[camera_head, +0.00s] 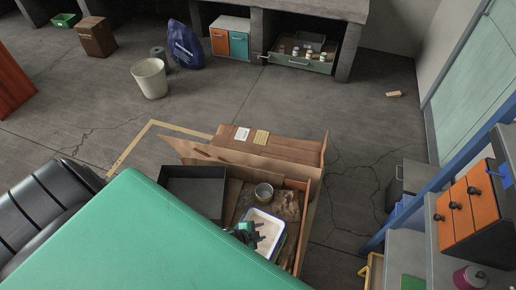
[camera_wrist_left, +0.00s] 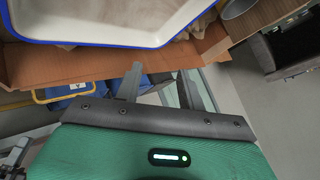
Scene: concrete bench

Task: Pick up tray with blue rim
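The white tray with a blue rim (camera_head: 267,221) sits in an open cardboard box (camera_head: 292,152), at the box's near right part. It also shows in the left wrist view (camera_wrist_left: 100,22), at the upper left, with its blue edge toward me. My left gripper (camera_head: 258,229) shows over the tray in the head view, small and dark. In the left wrist view my left gripper (camera_wrist_left: 161,68) has its two fingers apart with nothing between them. The fingertips are near the box wall, below the tray's rim in the picture. My right gripper is not in view.
An orange-drawer cabinet (camera_head: 468,209) and a blue frame (camera_head: 440,185) stand at the right. A white bucket (camera_head: 150,78) stands on the floor behind. Floor beyond the box is mostly clear.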

